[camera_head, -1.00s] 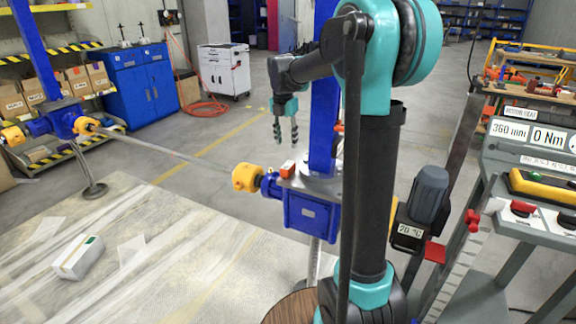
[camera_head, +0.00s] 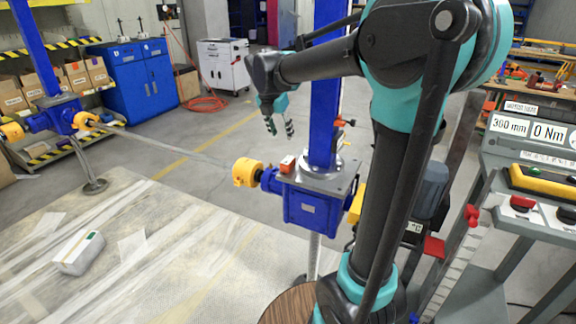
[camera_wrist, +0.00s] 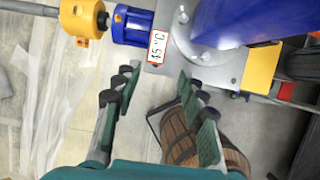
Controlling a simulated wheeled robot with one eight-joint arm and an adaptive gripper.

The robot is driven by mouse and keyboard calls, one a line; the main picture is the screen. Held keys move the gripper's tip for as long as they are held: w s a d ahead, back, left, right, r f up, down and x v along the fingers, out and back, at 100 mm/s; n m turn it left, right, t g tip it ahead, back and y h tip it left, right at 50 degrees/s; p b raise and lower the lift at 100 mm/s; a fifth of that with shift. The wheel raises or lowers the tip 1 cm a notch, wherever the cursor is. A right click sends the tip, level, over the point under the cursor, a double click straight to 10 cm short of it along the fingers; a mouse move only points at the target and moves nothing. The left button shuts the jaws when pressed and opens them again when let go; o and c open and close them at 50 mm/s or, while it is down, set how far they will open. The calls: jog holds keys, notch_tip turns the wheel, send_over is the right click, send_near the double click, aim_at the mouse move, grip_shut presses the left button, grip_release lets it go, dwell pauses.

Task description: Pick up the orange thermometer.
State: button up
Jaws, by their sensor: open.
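The orange thermometer (camera_head: 287,163) is a small orange box on the top plate of the blue screw-jack gearbox (camera_head: 312,208), beside the blue column. In the wrist view the thermometer (camera_wrist: 157,47) shows a white face reading about 45 °C in an orange frame, ahead of the fingertips. My gripper (camera_head: 280,126) is open and empty, pointing down above the thermometer in the head view. In the wrist view its fingers (camera_wrist: 156,92) are spread wide, with nothing between them; the thermometer lies beyond the gap, apart from them.
The blue column (camera_head: 325,85) rises close beside the thermometer. A yellow coupling (camera_head: 247,172) and shaft lie left of the gearbox. A wooden barrel (camera_wrist: 180,140) stands below the gripper. A control panel (camera_head: 530,150) is at right. A white box (camera_head: 79,252) lies on the open floor sheet.

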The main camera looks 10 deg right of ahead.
send_near(288, 160)
jog(key=x, duration=0.5)
jog(key=shift+d, duration=0.2)
jog(key=shift+x, duration=2.6)
jog(key=shift+a, duration=0.2)
jog(key=shift+c, duration=0.2)
grip_shut()
